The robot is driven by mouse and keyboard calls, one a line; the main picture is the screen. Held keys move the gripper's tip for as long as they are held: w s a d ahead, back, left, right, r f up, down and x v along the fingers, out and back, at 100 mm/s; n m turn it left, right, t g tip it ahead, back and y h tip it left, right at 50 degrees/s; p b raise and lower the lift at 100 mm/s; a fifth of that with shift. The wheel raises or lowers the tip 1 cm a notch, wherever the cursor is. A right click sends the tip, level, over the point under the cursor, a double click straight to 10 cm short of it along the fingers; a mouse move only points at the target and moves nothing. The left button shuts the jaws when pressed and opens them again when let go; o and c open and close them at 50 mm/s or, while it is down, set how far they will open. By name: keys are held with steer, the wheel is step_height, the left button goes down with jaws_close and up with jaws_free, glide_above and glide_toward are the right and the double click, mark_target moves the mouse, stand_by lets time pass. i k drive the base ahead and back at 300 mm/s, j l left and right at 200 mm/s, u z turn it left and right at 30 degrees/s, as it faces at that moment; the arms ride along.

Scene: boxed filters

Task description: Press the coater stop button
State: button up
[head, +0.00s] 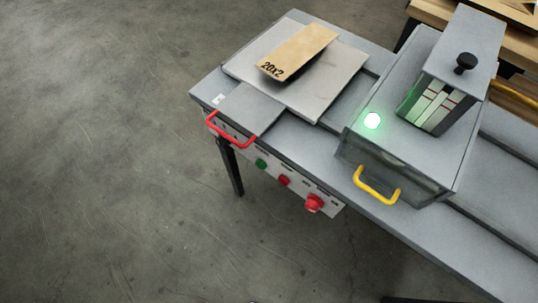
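A round lamp (372,120) on top of the grey machine housing (405,75) glows green. My gripper is not in view.
A red handle (228,130) juts out left of the panel, and a yellow handle (376,186) sits on the housing's front to its upper right. A cardboard box (298,52) marked "20x2" lies on a grey plate (330,84). The floor in front is clear.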

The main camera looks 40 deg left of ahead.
mark_target(284, 180)
steer(key=u, duration=0.9)
